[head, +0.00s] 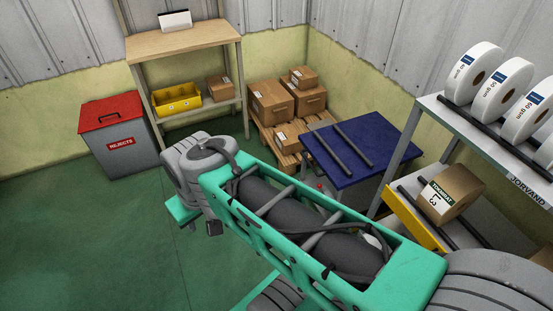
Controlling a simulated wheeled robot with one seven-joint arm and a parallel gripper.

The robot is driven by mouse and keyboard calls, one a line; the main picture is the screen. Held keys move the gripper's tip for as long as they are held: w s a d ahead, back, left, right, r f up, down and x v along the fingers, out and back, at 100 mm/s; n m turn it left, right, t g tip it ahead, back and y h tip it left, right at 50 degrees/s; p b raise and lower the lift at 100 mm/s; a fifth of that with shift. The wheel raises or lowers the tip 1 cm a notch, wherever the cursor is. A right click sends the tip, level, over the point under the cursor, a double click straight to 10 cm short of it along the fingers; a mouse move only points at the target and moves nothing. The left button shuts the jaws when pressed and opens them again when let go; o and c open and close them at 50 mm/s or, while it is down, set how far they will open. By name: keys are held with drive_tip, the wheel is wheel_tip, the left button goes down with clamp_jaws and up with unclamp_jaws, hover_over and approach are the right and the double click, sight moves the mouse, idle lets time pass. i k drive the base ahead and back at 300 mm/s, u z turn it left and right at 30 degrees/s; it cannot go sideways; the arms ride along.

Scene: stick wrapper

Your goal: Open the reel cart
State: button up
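A grey rack (440,104) at the right carries several large white reels (470,72) standing in a row on its top shelf, against dark bars. A dark-blue-topped grey unit (343,172) stands in the middle right, with two dark rods (353,145) lying across its top. I cannot tell for certain which of the two is the reel cart. No open door or drawer shows on the blue-topped unit; my arm hides its lower front. My green and grey arm crosses the foreground. My gripper is not visible.
A yellow-edged lower shelf (413,219) at the right holds a cardboard box (450,193). Brown boxes (270,101) sit on a pallet in the corner. A wooden bench (183,40) and grey bin with red lid (110,112) stand at back left. Green floor at left is clear.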

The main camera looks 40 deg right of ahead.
sight(351, 154)
drive_tip(key=u, duration=0.05)
drive_tip(key=i, duration=0.8)
drive_tip(key=z, duration=0.8)
drive_tip(key=i, duration=0.45)
drive_tip(key=z, duration=0.55)
